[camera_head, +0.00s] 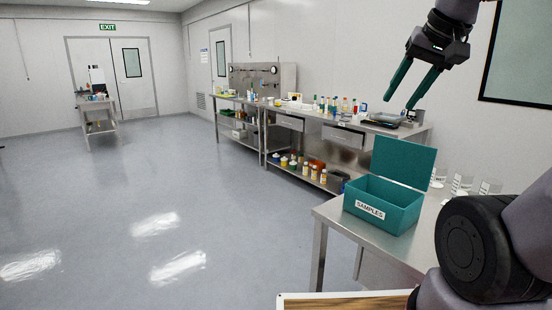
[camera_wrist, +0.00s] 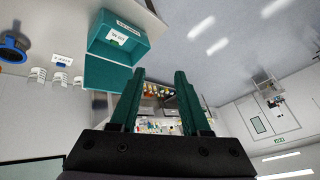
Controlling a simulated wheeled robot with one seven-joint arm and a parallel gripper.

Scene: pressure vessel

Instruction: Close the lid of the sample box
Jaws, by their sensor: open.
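The teal sample box (camera_head: 382,218) stands on a steel table, with a white SAMPLES label on its front. Its lid (camera_head: 404,160) is open and stands up at the back edge. My gripper (camera_head: 401,99) is open and empty, above the lid and apart from it, with its teal fingers pointing down and left. In the wrist view the box (camera_wrist: 112,54) and its open lid (camera_wrist: 107,74) show at the upper left, beyond my gripper's two spread fingers (camera_wrist: 160,75).
The steel table (camera_head: 330,217) has several clear beakers (camera_head: 462,184) behind and right of the box. A long bench (camera_head: 300,117) with bottles and instruments runs along the wall. The floor at left is free.

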